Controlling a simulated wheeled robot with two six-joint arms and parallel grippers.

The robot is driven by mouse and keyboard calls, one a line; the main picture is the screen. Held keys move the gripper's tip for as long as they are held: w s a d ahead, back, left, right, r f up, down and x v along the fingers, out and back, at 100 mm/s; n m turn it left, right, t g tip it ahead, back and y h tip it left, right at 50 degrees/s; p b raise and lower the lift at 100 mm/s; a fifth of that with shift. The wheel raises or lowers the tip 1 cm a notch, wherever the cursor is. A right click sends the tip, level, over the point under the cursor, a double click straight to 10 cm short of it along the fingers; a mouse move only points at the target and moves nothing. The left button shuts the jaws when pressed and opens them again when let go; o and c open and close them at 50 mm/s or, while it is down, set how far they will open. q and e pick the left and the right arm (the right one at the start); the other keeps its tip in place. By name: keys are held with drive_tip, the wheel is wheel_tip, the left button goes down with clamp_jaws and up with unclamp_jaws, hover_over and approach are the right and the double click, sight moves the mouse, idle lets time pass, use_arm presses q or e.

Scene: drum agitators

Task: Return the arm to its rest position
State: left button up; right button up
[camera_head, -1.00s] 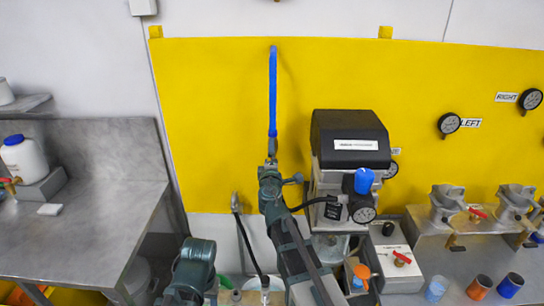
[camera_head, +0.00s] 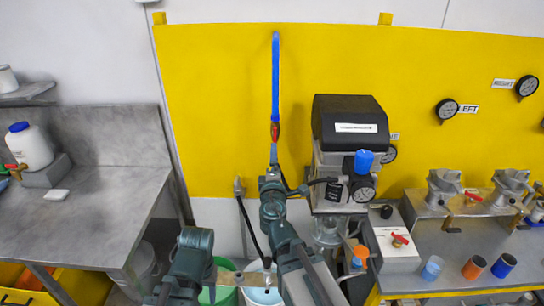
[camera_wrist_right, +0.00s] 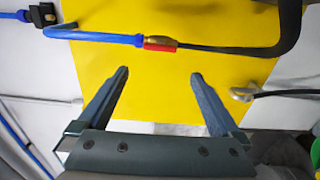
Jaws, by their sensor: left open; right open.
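My right arm reaches up the middle of the head view, with its end (camera_head: 271,180) below the red valve on the blue hose (camera_head: 275,75). In the right wrist view my right gripper (camera_wrist_right: 162,75) is open, with nothing between its fingers. The blue hose (camera_wrist_right: 90,35) and red valve (camera_wrist_right: 160,43) lie just beyond its fingertips, apart from them. My left arm (camera_head: 192,258) is low at the bottom left, beside the drums; its fingertips are hard to make out.
A green drum (camera_head: 222,268) and a white drum stand below the arms. The pump unit (camera_head: 350,130) stands close right. A black hose (camera_head: 247,225) hangs left of my right arm. A steel bench (camera_head: 90,220) is left. The yellow panel (camera_head: 215,110) is behind.

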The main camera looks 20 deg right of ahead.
drive_tip(key=s+a+f+m+g+h+b, duration=0.1)
drive_tip(key=s+f+m+g+b, duration=0.3)
drive_tip(key=f, duration=0.6)
drive_tip(key=s+a+f+m+g+b, duration=0.1)
drive_tip(key=s+f+m+g, duration=0.45)
drive_tip(key=f, duration=0.45)
drive_tip(key=s+a+f+m+g+y+b, duration=0.1)
drive_tip(key=s+a+f+g+y, duration=0.1)
drive_tip(key=s+a+f+g, duration=0.2)
drive_tip(key=s+a+f+g+y+b, duration=0.2)
drive_tip(key=s+a+f+g, duration=0.2)
drive_tip(key=s+a+f, duration=0.2)
drive_tip(key=s+a, duration=0.2)
drive_tip(key=s, duration=0.2)
drive_tip(key=shift+s+a+m+y, duration=0.2)
drive_tip(key=shift+s+m+y, duration=0.15)
drive_tip(key=shift+y, duration=0.05)
